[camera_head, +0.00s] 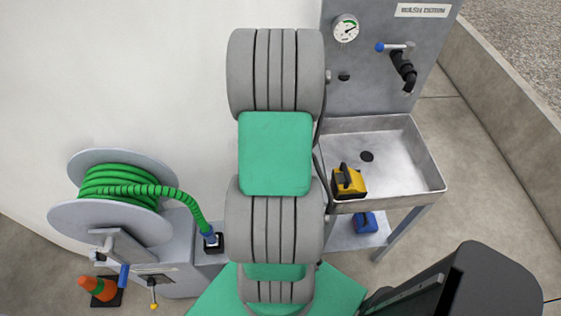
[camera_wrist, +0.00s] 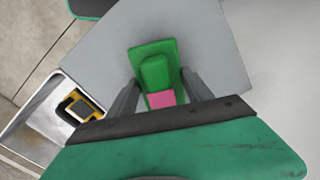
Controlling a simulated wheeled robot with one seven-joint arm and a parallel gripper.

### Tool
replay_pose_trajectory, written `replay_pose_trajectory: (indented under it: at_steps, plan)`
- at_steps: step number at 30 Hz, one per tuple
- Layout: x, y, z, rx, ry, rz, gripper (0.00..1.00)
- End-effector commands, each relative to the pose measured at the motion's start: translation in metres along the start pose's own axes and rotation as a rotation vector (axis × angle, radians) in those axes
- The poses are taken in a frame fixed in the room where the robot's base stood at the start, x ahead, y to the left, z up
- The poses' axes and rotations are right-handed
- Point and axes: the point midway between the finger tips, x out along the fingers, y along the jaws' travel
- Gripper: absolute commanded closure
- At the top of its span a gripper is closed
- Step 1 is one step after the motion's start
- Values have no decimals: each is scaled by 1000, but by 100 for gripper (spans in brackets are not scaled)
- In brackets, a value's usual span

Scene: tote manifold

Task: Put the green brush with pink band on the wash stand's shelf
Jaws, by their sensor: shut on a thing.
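The green brush with its pink band (camera_wrist: 155,65) is between the two fingers of my gripper (camera_wrist: 160,88) in the wrist view. My gripper is shut on it, and the pink band faces the wrist. In the head view my arm hides both the gripper and the brush. The wash stand (camera_head: 440,188) is right of my arm, with a steel basin on top. Its lower shelf (camera_head: 345,238) shows partly below the basin, and a blue brush-like item (camera_head: 365,222) rests on it. A yellow item with a black handle (camera_head: 348,183) is in the basin's near left corner.
A grey panel with a gauge (camera_head: 346,28) and a tap (camera_head: 403,68) rises behind the basin. A hose reel (camera_head: 115,190) with green hose stands left, with an orange cone (camera_head: 98,288) near it. A low concrete wall (camera_head: 510,110) runs along the right. Floor shows right of the stand.

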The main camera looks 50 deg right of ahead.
Motion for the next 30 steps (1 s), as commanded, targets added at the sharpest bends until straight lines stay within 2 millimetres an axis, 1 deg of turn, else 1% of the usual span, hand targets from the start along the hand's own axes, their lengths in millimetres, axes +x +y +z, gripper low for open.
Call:
replay_pose_trajectory:
  at_steps: [3,8,12,13,18,21,27,30]
  plan:
    - [6,0,-1,0,4,-1,79]
    - [6,0,-1,0,4,-1,79]
    - [10,0,-1,0,4,-1,79]
    - [10,0,-1,0,4,-1,40]
    - [9,0,-1,0,3,-1,26]
    - [9,0,-1,0,3,-1,20]
    - [8,0,-1,0,3,-1,20]
    - [2,-1,-1,0,5,-1,20]
